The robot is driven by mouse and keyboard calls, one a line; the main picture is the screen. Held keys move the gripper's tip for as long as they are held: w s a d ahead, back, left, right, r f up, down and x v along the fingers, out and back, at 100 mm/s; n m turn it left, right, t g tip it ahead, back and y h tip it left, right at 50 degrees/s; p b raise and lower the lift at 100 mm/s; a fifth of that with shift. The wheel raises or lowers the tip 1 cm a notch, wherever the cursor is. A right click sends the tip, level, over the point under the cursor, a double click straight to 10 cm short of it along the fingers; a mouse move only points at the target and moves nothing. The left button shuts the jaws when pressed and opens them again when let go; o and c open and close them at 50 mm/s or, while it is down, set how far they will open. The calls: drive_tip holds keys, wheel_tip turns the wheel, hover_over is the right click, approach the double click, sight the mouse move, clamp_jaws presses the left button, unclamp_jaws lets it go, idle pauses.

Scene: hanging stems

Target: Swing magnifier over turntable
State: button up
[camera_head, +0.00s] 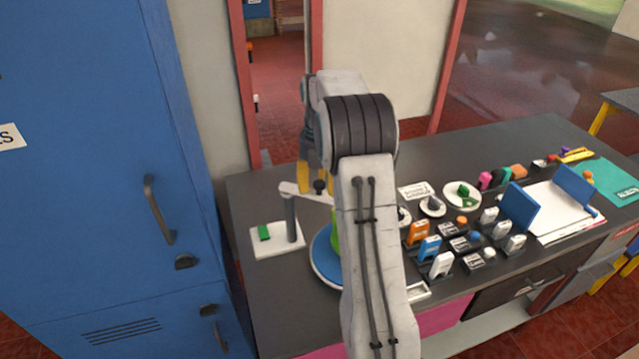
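The magnifier stand has a pale base (262,241) with a small green block (264,232) on it and a grey post (291,218). A pale swing arm (290,188) runs from the post top to the right, with a dark knob (319,186) on it. Its lens end is hidden behind my arm. The blue turntable (322,262) lies right of the stand, partly hidden by my arm, with a green thing (335,238) partly showing on it. My gripper (316,180) points down with yellow fingertips apart, close by the knob; contact cannot be told.
Right of my arm are white plates (462,195), several upright cards in dark holders (430,248), blue panels (519,207) and white paper (548,208). A tall blue cabinet (90,150) stands left of the dark counter (430,160). The counter's back middle is clear.

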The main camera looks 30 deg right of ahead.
drive_tip(key=shift+r, duration=0.1)
wheel_tip(320, 180, up, 12)
idle(0.9)
idle(0.6)
